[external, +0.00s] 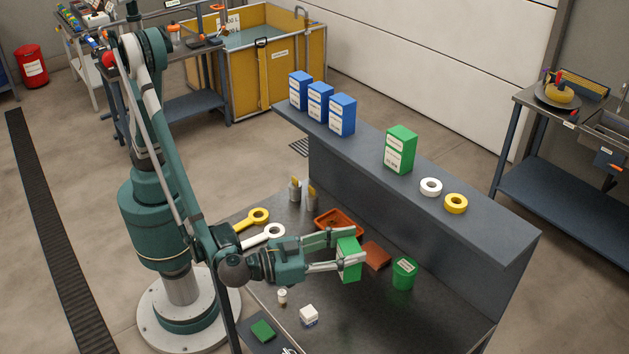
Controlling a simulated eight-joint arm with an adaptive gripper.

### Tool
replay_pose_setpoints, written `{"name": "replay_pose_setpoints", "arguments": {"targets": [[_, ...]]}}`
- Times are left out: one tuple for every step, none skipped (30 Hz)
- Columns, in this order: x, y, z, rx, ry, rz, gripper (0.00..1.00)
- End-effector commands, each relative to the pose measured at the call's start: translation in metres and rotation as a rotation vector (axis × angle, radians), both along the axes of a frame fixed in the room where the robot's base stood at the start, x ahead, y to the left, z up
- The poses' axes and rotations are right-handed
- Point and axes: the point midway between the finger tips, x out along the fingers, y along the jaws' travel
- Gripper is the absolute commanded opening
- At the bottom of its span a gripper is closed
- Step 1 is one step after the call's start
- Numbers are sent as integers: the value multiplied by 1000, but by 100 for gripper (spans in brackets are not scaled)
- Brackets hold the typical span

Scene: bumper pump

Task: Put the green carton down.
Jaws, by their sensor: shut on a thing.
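A green carton (349,268) is between the two fingers of my gripper (343,251), in the external view. The gripper is shut on it, with one finger on the near side and one on the far side. The carton appears to be held over the dark worktop (375,312); whether its underside touches the surface I cannot tell. A second green carton (400,151) with a white label stands upright on the raised grey shelf (470,222).
A green tub (404,273) stands right of the held carton, with a reddish-brown block (376,256) and orange tray (339,224) behind. A small white box (308,315) and white bottle (282,297) stand in front. The worktop's front right is clear. Blue cartons (320,102) line the shelf.

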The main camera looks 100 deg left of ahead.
Motion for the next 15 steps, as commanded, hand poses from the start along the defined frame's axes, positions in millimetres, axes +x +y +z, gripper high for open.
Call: {"name": "replay_pose_setpoints", "arguments": {"targets": [[0, 0, -10, 0, 0, 0, 27], [0, 0, -15, 0, 0, 0, 27], [0, 0, -21, 0, 0, 0, 27], [0, 0, -25, 0, 0, 0, 27], [0, 0, -28, 0, 0, 0, 27], [0, 0, -32, 0, 0, 0, 27], [0, 0, -35, 0, 0, 0, 27], [0, 0, -37, 0, 0, 0, 27], [0, 0, -39, 0, 0, 0, 27], [0, 0, -41, 0, 0, 0, 27], [0, 0, -42, 0, 0, 0, 27], [0, 0, -43, 0, 0, 0, 27], [0, 0, -43, 0, 0, 0, 27], [0, 0, -43, 0, 0, 0, 27], [0, 0, -43, 0, 0, 0, 27]]}}
